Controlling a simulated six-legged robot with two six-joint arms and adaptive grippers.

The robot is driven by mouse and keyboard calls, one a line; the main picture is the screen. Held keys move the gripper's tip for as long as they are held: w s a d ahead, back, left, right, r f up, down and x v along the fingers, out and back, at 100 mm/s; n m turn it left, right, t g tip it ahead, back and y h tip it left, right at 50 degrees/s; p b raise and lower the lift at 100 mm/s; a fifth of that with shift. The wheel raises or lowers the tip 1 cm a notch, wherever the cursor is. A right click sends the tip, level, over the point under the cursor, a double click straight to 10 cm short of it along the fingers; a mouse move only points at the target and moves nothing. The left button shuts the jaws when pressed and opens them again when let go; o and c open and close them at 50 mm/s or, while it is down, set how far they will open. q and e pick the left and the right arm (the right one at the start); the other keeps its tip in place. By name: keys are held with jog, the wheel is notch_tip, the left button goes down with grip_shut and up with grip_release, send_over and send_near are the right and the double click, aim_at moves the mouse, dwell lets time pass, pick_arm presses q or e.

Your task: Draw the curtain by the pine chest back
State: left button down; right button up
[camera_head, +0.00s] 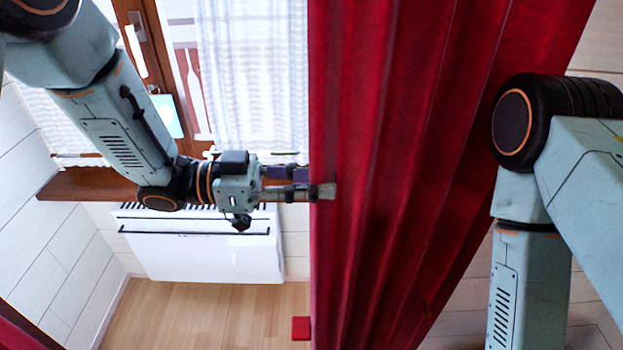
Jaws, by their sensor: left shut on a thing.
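A red curtain (400,120) hangs in folds over the middle and right of the view. Its left edge stands in front of the window. My left gripper (322,191) reaches in from the left and is shut on that edge, about halfway down the view. The window (255,75) with its white net curtain shows to the left of the red curtain. My right arm shows at the right side, and its gripper is out of view. The pine chest cannot be made out here.
A white radiator (205,245) stands below the brown window sill (85,184). A small red block (301,328) shows at the curtain's lower left edge. Another piece of red cloth (25,330) is at the lower left corner. Bare wooden floor (190,312) shows below the radiator.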

pick_arm(q)
jog(key=c, duration=1.6)
grip_release()
jog(key=shift+a, duration=0.15)
jog(key=o, duration=0.3)
jog(key=shift+a, duration=0.25)
jog(key=shift+o, duration=0.7)
jog(key=shift+d, duration=0.15)
jog(key=a, duration=1.2)
jog(key=shift+d, duration=0.1)
